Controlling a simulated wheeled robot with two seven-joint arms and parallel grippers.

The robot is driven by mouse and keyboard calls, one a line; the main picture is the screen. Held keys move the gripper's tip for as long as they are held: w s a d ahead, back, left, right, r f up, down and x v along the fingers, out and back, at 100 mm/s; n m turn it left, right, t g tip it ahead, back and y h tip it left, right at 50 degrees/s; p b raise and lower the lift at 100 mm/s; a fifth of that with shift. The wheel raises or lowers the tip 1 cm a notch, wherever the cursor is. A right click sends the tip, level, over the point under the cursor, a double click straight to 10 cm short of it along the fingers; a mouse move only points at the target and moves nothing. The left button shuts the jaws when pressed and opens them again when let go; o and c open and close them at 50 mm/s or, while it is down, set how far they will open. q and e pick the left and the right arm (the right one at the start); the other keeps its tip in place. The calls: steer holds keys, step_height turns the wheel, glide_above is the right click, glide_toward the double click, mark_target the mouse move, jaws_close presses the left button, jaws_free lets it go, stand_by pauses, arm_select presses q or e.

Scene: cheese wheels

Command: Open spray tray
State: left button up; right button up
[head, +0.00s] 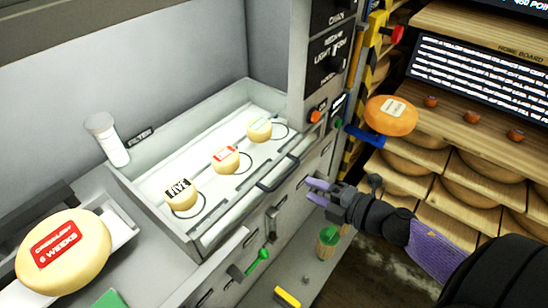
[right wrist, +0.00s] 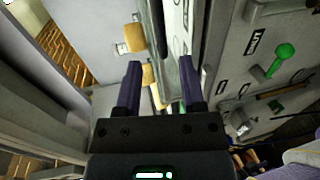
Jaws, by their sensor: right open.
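The spray tray (head: 155,212) is a pale open-topped tray in the middle of the head view, with three small cheese wheels inside. Its dark bar handle (head: 280,174) is on the front wall. My right gripper (head: 318,190) is open and empty, to the right of the handle and apart from it. In the right wrist view, my right gripper (right wrist: 160,88) points toward the tray, with yellow cheese visible beyond the fingers. My left gripper is not in view.
A large cheese with a red label (head: 62,252) lies at lower left. A green-knobbed lever (head: 262,255) juts from the front below. An orange cheese (head: 391,116) sits on a blue holder at right, near wooden shelves.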

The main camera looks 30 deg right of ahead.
mark_target(284, 180)
steer(key=x, duration=0.8)
steer(key=shift+w+a, duration=0.25)
jaws_close()
steer(key=shift+f, duration=0.1)
stand_by(0.9)
